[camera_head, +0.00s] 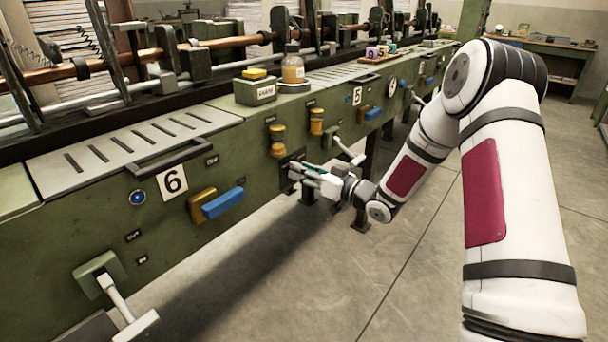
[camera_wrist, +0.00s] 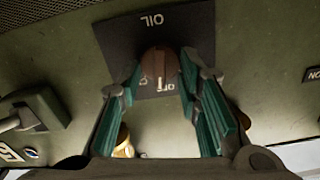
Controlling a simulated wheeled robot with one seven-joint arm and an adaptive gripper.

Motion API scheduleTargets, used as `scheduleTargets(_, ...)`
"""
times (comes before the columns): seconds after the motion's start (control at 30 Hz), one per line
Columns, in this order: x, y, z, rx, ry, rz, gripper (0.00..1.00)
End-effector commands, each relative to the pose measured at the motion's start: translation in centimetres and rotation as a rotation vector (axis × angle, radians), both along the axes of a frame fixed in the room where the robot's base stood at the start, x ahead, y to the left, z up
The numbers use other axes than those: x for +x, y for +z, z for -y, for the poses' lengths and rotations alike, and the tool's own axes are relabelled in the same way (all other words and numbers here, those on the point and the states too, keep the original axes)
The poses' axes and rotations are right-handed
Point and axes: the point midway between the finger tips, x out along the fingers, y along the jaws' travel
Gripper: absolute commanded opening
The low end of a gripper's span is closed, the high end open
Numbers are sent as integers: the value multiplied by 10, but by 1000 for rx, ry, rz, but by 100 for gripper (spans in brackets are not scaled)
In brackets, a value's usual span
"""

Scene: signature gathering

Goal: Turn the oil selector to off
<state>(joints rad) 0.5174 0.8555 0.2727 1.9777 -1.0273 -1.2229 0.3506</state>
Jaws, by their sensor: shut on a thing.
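The oil selector (camera_wrist: 157,63) is a brown round knob on a dark square plate (camera_wrist: 117,33) marked OIL, seen upside down in the wrist view. A pale mark shows on the knob's lower side, near partly covered lettering that seems to read OFF. My gripper (camera_wrist: 160,76) has its two green-padded fingers on either side of the knob, closed on it. In the head view my gripper (camera_head: 305,174) reaches to the front of the green machine; the knob is hidden there by the fingers.
The green machine front (camera_head: 100,215) carries a yellow-and-blue lever pair (camera_head: 218,203) beside the number 6 plate (camera_head: 172,182), yellow knobs (camera_head: 277,140) above my gripper and a white-handled lever (camera_head: 348,152) to its right. An amber bottle (camera_head: 293,68) stands on top. The floor is clear.

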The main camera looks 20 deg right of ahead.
Motion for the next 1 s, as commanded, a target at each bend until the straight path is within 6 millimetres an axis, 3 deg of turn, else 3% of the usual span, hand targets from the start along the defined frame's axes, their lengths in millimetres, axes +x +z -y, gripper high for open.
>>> scheduleTargets(0.4, -1, -1, -1, -138, -1, 98, 4)
scheduleTargets(0.9, -1, -1, -1, -152, -1, 107, 4)
scheduleTargets(0.93, -1, -1, -1, -152, -1, 106, 36)
scheduleTargets(1.0, -1, -1, -1, -152, -1, 106, 50)
